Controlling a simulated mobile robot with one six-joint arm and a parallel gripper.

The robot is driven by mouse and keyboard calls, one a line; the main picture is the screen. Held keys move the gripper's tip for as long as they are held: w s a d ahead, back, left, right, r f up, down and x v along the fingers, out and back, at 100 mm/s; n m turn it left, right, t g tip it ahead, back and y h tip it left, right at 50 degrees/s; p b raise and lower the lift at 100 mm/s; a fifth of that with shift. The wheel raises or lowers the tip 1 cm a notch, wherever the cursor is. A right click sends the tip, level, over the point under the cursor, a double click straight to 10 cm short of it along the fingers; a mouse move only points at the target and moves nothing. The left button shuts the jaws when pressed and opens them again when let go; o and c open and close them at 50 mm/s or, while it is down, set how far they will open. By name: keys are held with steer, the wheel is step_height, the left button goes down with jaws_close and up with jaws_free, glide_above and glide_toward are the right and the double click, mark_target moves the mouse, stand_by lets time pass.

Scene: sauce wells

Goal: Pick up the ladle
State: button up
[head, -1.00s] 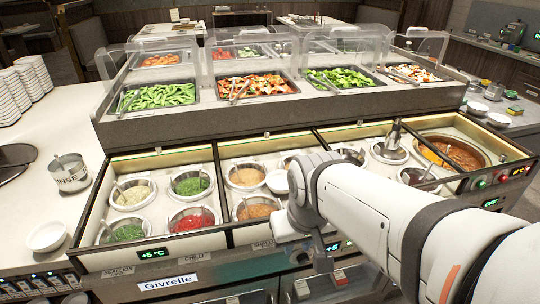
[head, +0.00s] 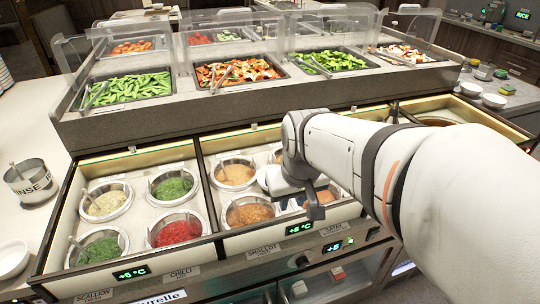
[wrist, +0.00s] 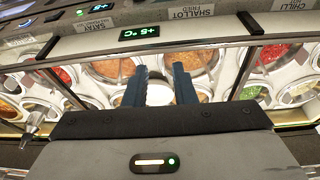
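My gripper (head: 315,204) hangs over the sauce wells near the shallot label. In the wrist view its two dark fingers (wrist: 159,78) stand apart with nothing held between them. A metal piece with a dark tip (wrist: 35,122), perhaps the ladle, shows at the left of the wrist view, apart from the fingers. My arm hides the right-hand wells in the head view, so I cannot make out the ladle there. A white bowl (head: 267,178) lies among the wells, partly behind the gripper, and shows between the fingers in the wrist view.
Wells of red chilli (head: 178,232), green scallion (head: 100,251) and brown fried shallot (head: 248,213) hold thin utensils. The counter's front panel (head: 215,268) and a raised salad bar (head: 250,105) border them. A rinse pot (head: 30,182) stands at left.

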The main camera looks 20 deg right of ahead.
steer(key=w+d+f+t+h+b, duration=0.1)
steer(key=w+d+f+b, duration=0.65)
steer(key=w+d, duration=0.3)
steer(key=b+x, duration=0.2)
steer(key=x, duration=0.9)
steer(key=shift+w, duration=0.35)
steer(key=shift+r, duration=0.1)
steer(key=shift+c, duration=0.2)
jaws_close()
